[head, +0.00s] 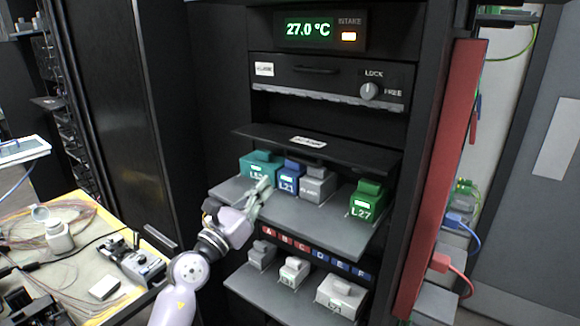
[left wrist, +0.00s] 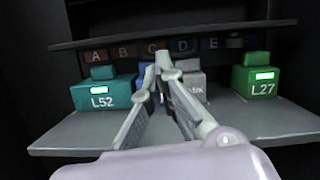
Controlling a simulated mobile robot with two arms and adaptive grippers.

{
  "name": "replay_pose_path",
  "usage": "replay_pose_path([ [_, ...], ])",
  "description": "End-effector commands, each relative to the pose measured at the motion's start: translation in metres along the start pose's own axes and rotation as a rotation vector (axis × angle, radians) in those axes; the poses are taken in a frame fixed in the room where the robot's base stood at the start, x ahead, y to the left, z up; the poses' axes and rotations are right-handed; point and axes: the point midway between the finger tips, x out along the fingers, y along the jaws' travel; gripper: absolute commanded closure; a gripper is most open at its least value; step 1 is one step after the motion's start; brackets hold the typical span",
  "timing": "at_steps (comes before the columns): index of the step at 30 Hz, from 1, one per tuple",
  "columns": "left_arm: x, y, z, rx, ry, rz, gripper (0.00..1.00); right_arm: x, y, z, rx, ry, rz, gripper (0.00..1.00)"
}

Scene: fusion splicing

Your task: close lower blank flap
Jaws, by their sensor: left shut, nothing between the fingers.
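The lower blank flap (head: 350,155) is a dark panel with a white label, standing out nearly level from the rack above the shelf of modules. In the left wrist view a dark bar (left wrist: 110,41), apparently its edge, crosses above the modules. My left gripper (head: 264,188) is below the flap and in front of it, over the left front of the shelf. Its fingertips (left wrist: 164,69) are together with nothing between them, pointing at the blue and grey modules, and appear apart from the flap. My right gripper is out of view.
The grey shelf (head: 335,225) holds a teal L52 module (head: 258,168), a blue L21 module (head: 288,184), a grey module (head: 318,188) and a green L27 module (head: 364,206). Another shelf with grey modules (head: 340,300) is below. An upper closed panel (head: 330,82) has a LOCK/FREE knob (head: 369,91).

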Motion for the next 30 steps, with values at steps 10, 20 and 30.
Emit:
replay_pose_path([
  [10, 0.029, 0.002, -0.012, 0.118, 0.087, -0.019, 1.00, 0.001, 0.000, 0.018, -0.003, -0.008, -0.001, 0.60],
  [20, 0.085, 0.001, -0.018, 0.116, 0.086, -0.019, 1.00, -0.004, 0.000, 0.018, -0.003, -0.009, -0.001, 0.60],
  [30, 0.109, 0.001, -0.021, 0.117, 0.086, -0.018, 1.00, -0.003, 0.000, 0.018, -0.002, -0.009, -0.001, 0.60],
])
